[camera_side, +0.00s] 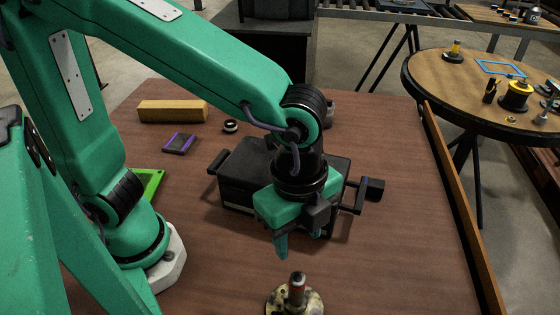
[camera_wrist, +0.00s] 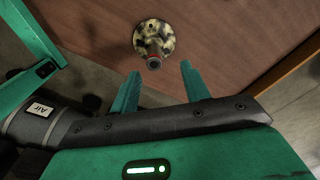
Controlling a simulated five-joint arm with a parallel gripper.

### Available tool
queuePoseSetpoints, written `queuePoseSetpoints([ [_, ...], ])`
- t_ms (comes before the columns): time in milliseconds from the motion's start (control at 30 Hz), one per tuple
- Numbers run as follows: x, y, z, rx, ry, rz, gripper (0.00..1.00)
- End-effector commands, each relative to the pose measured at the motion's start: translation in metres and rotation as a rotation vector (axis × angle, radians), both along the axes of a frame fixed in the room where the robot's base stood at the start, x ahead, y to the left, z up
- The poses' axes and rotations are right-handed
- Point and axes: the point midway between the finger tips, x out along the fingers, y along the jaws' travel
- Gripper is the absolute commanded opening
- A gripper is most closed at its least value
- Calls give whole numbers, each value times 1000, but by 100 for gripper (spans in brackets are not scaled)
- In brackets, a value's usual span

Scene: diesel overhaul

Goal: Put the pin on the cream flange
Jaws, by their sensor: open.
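The cream flange (camera_side: 312,303), a round mottled disc, lies on the brown table at the bottom of the side view, partly cut off by the edge. A short dark pin with a red band (camera_side: 297,288) stands upright at its middle. In the wrist view the flange (camera_wrist: 148,33) is above centre, and the pin (camera_wrist: 154,63) points towards the camera. My gripper (camera_side: 298,247) is open and empty, above and a little behind the pin in the side view. In the wrist view my gripper's fingertips (camera_wrist: 160,73) are apart, just below the pin's end, not touching it.
A black machine block with handles (camera_side: 240,177) stands behind my gripper. A yellow bar (camera_side: 172,111), a purple-edged dark box (camera_side: 180,143) and a small ring (camera_side: 231,126) lie farther back left. A wooden rail (camera_side: 460,200) edges the right; the table near the flange is clear.

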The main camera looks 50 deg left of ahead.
Motion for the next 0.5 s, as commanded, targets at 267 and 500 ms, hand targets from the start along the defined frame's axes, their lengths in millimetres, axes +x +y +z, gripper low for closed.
queuePoseSetpoints([
  [267,29,68,25,-92,-73,390,46],
  [500,38,135,43,-183,-153,782,46],
])
